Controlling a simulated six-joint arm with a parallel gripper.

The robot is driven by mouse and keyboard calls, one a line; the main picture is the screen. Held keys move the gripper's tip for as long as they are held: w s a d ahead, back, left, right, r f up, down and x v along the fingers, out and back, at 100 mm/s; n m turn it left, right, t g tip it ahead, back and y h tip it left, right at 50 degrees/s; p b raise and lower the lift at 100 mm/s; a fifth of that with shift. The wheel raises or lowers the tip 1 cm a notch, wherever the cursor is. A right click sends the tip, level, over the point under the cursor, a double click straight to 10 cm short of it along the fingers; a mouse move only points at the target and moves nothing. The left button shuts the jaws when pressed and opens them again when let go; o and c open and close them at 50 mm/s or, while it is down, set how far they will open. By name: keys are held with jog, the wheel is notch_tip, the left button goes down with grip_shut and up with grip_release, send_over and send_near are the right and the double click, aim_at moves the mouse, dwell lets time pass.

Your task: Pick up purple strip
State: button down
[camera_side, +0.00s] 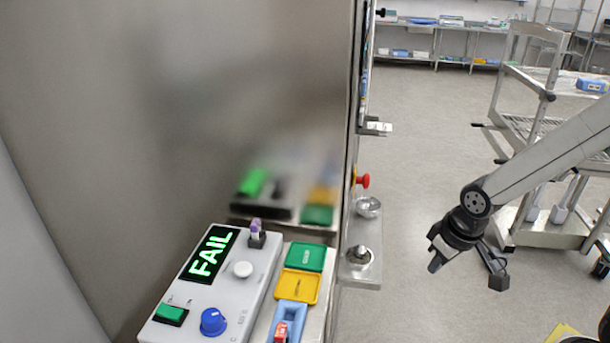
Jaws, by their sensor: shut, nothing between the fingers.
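A small purple-topped piece (256,227), the only purple thing I see, stands upright in a black holder (256,240) at the back right corner of the light grey control box. Its lower part is pale, and it is too small to make out fully. My gripper (437,264) is at the right, in the air over open floor, well apart from the purple piece and the box. It is shut and empty, pointing downward to the left.
A steel panel (200,110) rises behind. A red button (362,180) protrudes nearby.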

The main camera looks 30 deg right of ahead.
dwell(0.3)
jog(key=shift+c, duration=1.1)
grip_release()
notch_tip(320, 180, up, 8)
jog(key=n+y, duration=0.3)
jog(key=n, duration=0.6)
send_over(257, 222)
jog(key=s+d, duration=0.2)
jog(key=shift+w+a+f+t, duration=0.15)
jog(key=shift+w+a+f, duration=0.1)
jog(key=shift+f, duration=0.4)
jog(key=shift+w+a+f+t, duration=0.1)
jog(key=shift+a+f+t, duration=0.1)
jog(key=shift+f, duration=0.45)
jog(key=shift+f, duration=0.1)
jog(key=shift+x, duration=2.55)
